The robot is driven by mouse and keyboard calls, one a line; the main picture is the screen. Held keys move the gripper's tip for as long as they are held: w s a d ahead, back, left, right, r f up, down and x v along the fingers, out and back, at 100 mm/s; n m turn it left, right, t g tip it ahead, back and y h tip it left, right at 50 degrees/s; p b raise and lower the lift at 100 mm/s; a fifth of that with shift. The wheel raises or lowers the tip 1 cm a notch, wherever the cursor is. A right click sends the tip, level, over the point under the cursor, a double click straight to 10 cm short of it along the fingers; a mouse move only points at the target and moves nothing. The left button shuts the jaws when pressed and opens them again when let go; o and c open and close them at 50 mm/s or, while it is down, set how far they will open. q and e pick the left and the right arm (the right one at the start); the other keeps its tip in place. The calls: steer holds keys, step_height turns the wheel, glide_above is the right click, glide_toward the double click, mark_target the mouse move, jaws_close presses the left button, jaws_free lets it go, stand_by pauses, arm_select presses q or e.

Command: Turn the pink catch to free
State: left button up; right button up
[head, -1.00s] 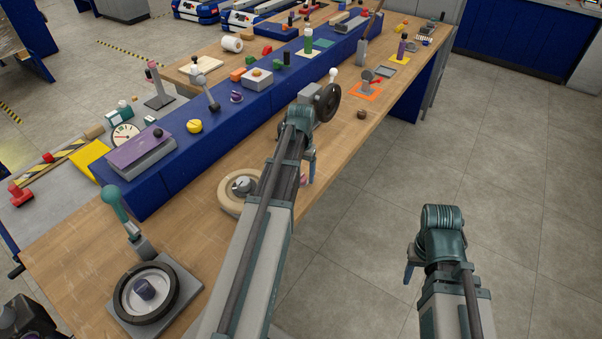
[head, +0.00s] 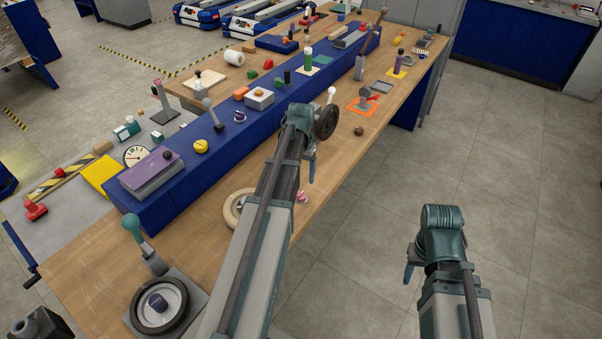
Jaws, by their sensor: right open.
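A small pink and white knob (head: 302,196), perhaps the pink catch, is at the right edge of the wooden bench, just right of my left arm and partly hidden by it. My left gripper (head: 311,168) hangs beyond and above this knob; only a teal finger shows below the wrist, so its opening is hidden. My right gripper (head: 408,273) is open and empty over the floor on the right, away from the bench, and is mostly hidden by its own wrist.
A blue raised shelf (head: 180,190) with several knobs and levers runs along the bench (head: 85,262). A beige ring (head: 232,208) lies by my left arm. A dark handwheel (head: 326,122) shows beside my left wrist. The floor (head: 510,200) at right is clear.

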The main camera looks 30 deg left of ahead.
arm_select(q)
step_height(320, 180, up, 5)
steer(key=p, duration=0.3)
steer(key=shift+p, duration=0.4)
arm_select(e)
step_height(320, 180, up, 5)
steer(key=shift+r, duration=0.1)
arm_select(q)
steer(key=s+d+f+m+b, duration=0.1)
steer(key=s+d, duration=0.4)
steer(key=d, duration=0.5)
steer(key=s+d+f+m+b, duration=0.2)
steer(key=s+d, duration=0.4)
steer(key=d, duration=0.4)
steer(key=s+d+f+m+y+b, duration=0.1)
steer(key=s+d, duration=0.4)
steer(key=d, duration=0.5)
step_height(320, 180, down, 2)
steer(key=shift+s+m+b, duration=0.3)
steer(key=shift+m+b, duration=0.2)
steer(key=shift+b, duration=0.55)
arm_select(e)
step_height(320, 180, down, 6)
arm_select(q)
steer(key=shift+d, duration=0.1)
arm_select(e)
steer(key=shift+f, duration=0.2)
